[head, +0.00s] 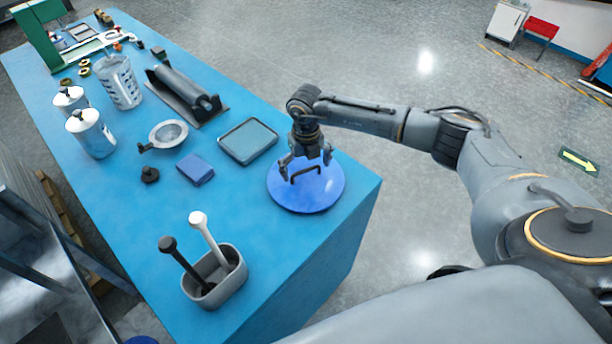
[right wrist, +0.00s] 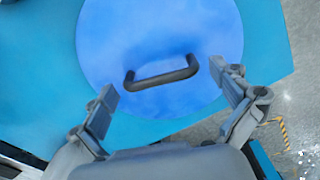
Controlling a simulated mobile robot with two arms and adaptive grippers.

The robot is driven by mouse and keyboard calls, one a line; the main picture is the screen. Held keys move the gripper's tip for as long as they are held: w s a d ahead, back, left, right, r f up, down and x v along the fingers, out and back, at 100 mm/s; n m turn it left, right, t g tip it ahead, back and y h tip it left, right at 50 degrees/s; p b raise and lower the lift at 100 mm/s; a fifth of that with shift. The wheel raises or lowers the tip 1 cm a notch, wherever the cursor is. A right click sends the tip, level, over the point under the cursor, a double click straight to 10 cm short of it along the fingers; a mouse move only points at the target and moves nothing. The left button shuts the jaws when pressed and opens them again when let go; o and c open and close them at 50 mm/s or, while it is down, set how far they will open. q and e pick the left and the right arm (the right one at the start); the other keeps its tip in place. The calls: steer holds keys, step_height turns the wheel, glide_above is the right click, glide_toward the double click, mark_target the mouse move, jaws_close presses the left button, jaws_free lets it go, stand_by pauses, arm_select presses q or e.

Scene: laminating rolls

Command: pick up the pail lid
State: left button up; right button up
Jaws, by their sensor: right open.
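The pail lid (head: 308,197) is a round blue disc with a dark bar handle (head: 305,172). It lies flat on the blue table near its right edge. In the right wrist view the lid (right wrist: 160,40) fills the upper middle, and its handle (right wrist: 161,75) lies between and beyond the fingertips. My right gripper (head: 306,168) is open and empty, pointing down over the lid. Its two fingers also show in the right wrist view (right wrist: 165,94), one on each side of the handle. I cannot tell the exact height above the handle. My left gripper is not in view.
A grey holder (head: 216,285) with two upright tools stands at the front of the table (head: 130,215). A shallow tray (head: 248,142) sits just left of the lid. A blue folded cloth or pad (head: 195,169), a roller (head: 180,90) and canisters (head: 90,133) are farther left.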

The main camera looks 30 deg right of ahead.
steer(key=c, duration=1)
